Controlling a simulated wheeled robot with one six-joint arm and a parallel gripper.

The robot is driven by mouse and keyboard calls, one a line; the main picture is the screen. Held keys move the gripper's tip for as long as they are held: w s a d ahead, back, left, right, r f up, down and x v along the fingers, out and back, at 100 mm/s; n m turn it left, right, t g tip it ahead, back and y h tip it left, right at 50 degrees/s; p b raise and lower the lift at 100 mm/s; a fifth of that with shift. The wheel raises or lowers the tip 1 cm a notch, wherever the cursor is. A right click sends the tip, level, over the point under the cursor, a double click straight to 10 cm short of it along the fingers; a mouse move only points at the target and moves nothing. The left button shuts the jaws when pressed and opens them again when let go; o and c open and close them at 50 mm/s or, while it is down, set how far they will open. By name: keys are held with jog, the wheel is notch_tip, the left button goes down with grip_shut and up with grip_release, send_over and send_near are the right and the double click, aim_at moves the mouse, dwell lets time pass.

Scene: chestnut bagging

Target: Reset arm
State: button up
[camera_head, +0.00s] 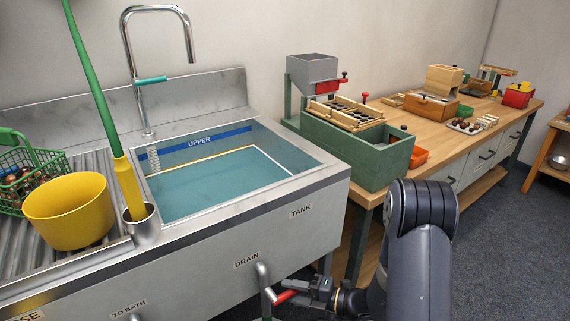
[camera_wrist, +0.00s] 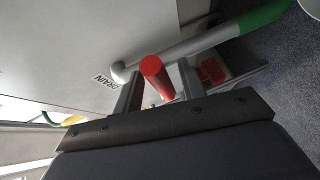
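The steel sink has a drain pipe (camera_head: 263,275) under the label DRAIN, with a red handle (camera_head: 285,297) at its lower end. My gripper (camera_head: 303,292) is low in front of the sink, close beside the red handle. In the wrist view the red handle (camera_wrist: 156,76) stands between the two fingers of my gripper (camera_wrist: 160,86), with gaps showing on both sides. The gripper looks open and holds nothing. The pipe ends in a green section (camera_wrist: 262,16) in the wrist view. Whether the handle touches a finger is hard to tell.
The sink tank (camera_head: 215,180) holds water. A wooden bench (camera_head: 455,150) carries a green machine (camera_head: 350,150) behind my arm. Open floor (camera_head: 500,250) lies right.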

jog(key=shift+x, duration=1.1)
jog(key=shift+b, duration=0.45)
